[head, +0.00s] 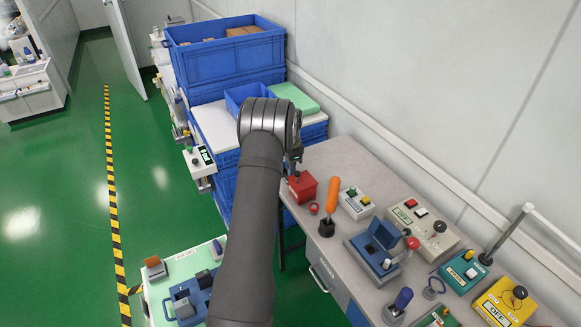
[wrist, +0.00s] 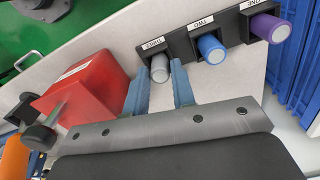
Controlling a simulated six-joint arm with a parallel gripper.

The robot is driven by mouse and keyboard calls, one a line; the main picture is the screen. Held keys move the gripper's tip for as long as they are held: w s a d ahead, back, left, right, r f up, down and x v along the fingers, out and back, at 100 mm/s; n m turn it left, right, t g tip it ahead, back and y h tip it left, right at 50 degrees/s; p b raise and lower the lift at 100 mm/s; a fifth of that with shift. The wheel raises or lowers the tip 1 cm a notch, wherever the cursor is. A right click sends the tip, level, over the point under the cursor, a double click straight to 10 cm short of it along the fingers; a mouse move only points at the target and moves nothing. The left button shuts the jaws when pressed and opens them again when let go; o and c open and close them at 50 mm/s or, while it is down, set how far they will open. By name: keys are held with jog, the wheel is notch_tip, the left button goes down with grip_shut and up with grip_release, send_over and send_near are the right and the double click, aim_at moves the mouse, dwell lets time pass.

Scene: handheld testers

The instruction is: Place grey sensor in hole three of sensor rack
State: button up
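In the wrist view, the black sensor rack (wrist: 180,46) carries the labels THREE, TWO and ONE from left to right. The grey sensor (wrist: 160,69) sits at the position labelled THREE, its end facing the camera. A blue sensor (wrist: 211,48) is at TWO and a purple sensor (wrist: 270,27) at ONE. My gripper (wrist: 160,75) is open, with its two blue-grey fingertips on either side of the grey sensor and visible gaps between. How deep the sensor sits cannot be told. In the head view, my arm hides the rack; my gripper (head: 293,164) is partly visible.
A red box (wrist: 88,90) stands close left of my fingers; it also shows in the head view (head: 303,188). A joystick with an orange handle (head: 332,195) and several testers occupy the grey bench (head: 335,152). Blue crates (head: 222,58) stand behind.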

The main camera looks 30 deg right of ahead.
jog(key=shift+o, duration=1.3)
notch_tip(320, 180, up, 12)
jog(key=shift+r, duration=0.2)
jog(key=shift+f, duration=0.1)
notch_tip(320, 180, down, 12)
jog(key=shift+r, duration=2)
jog(key=shift+f, duration=0.1)
